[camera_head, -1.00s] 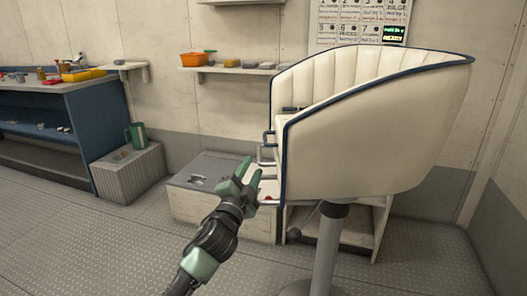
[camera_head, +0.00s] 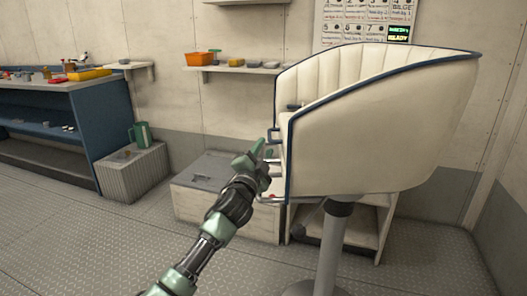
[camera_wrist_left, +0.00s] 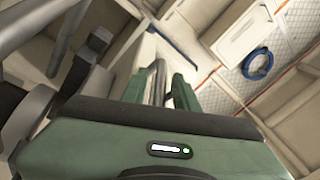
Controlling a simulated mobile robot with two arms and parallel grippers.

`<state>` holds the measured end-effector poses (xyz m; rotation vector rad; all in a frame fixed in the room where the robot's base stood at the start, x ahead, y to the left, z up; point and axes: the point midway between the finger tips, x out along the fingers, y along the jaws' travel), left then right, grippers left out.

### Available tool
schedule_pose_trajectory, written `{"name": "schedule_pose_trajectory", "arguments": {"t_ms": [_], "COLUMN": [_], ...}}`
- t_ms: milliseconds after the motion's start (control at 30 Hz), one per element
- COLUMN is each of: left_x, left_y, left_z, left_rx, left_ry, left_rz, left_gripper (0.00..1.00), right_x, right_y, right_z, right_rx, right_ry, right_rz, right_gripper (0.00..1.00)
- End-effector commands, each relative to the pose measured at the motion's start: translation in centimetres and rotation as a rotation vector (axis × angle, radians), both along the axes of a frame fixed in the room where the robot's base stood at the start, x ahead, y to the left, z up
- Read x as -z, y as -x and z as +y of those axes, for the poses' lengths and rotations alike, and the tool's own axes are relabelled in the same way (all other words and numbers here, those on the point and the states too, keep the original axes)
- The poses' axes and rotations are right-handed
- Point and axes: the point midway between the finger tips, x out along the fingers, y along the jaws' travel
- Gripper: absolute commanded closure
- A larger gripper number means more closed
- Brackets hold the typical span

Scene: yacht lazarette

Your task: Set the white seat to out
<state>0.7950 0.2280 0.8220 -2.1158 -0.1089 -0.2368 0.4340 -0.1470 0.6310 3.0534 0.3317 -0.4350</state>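The white seat (camera_head: 385,130) is a cream padded chair with dark blue trim on a grey pedestal (camera_head: 335,240), its open front facing left. Small metal bars (camera_head: 273,135) stick out from its front edge, and a lower rail with a red spot (camera_head: 270,198) sits beneath them. My left gripper (camera_head: 255,152) is beside these bars at the seat's front. Its green fingers stand apart in the left wrist view (camera_wrist_left: 170,85), with a greyish bar-like shape near them. I cannot tell whether they touch a bar. My right gripper is not in view.
A grey-lidded box (camera_head: 215,172) stands behind my left gripper. A ribbed crate (camera_head: 130,170) with a green jug (camera_head: 140,134) stands beside the blue workbench (camera_head: 115,110). A wall shelf (camera_head: 235,70) holds an orange bin (camera_head: 200,58). The floor at left is clear.

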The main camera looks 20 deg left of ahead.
Motion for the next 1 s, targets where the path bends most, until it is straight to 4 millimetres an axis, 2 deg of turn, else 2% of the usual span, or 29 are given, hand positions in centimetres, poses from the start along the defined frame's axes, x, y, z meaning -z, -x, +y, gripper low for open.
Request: {"name": "schedule_pose_trajectory", "arguments": {"t_ms": [33, 67, 100, 1000], "left_x": [0.01, 0.02, 0.03, 0.13], "left_y": [0.01, 0.02, 0.01, 0.02], "left_z": [-0.01, 0.00, 0.00, -0.01], "left_rx": [0.000, 0.000, 0.000, 0.000], "left_ry": [0.000, 0.000, 0.000, 0.000], "left_rz": [0.000, 0.000, 0.000, 0.002], "left_gripper": [0.88, 0.96, 1.00, 1.00], "right_x": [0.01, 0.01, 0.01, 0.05], "right_y": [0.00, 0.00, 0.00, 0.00], "right_z": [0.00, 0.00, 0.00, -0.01], "right_rx": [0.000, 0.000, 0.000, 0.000], "right_ry": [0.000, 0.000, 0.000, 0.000], "right_rz": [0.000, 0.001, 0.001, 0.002], "right_gripper": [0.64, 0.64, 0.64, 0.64]}}
